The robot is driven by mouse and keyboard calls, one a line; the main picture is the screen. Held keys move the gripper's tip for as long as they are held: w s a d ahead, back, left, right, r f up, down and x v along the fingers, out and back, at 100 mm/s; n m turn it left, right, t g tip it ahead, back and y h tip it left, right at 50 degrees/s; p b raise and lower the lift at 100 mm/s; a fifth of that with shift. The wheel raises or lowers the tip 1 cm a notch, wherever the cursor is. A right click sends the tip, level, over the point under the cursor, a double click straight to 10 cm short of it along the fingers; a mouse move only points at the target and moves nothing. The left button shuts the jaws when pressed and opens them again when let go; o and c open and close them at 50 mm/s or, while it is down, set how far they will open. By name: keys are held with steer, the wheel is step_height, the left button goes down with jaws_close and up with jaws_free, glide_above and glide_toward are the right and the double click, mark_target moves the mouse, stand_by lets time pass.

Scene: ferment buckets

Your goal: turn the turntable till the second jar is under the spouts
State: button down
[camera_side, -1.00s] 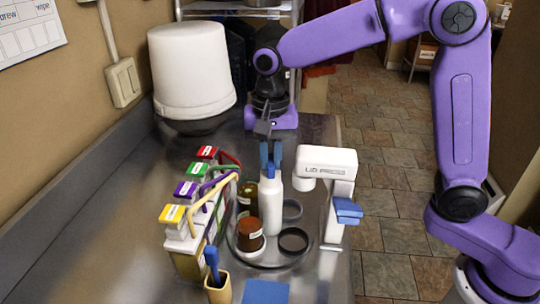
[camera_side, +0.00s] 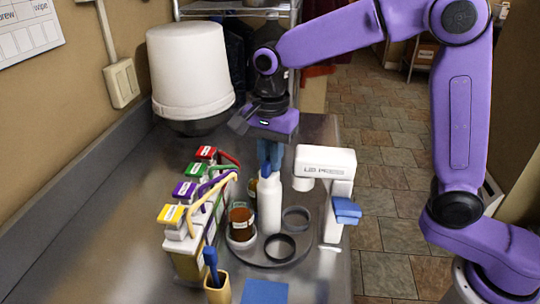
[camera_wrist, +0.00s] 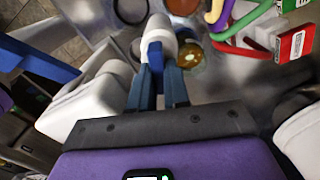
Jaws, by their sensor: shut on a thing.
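My gripper (camera_side: 269,155) is shut on the blue top of the white post (camera_side: 269,203) in the middle of the round grey turntable (camera_side: 258,259). The wrist view also shows my fingers (camera_wrist: 158,82) around that top. One brown jar (camera_side: 241,218) with a pale label stands on the turntable's left side. A second amber jar (camera_wrist: 191,56) sits beyond it, mostly hidden behind the post in the side view. Two dark rings (camera_side: 279,247) on the front and right are empty. The spouts, such as the yellow one (camera_side: 217,184), arch towards the turntable's left; I cannot tell which jar is exactly under them.
Taps with red, green, purple and yellow tops (camera_side: 171,213) stand on the left. A white lid press (camera_side: 326,161) stands close on the right. A tan holder (camera_side: 217,290) and a blue mat (camera_side: 265,291) are in front. A white bucket (camera_side: 190,70) stands behind.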

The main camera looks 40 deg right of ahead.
steer(key=shift+s+m, duration=0.1)
steer(key=shift+m, duration=2.3)
steer(key=shift+d+m, duration=0.1)
steer(key=shift+m, duration=0.3)
steer(key=c, duration=1.1)
jaws_free()
step_height(320, 180, up, 17)
steer(key=shift+r, duration=0.2)
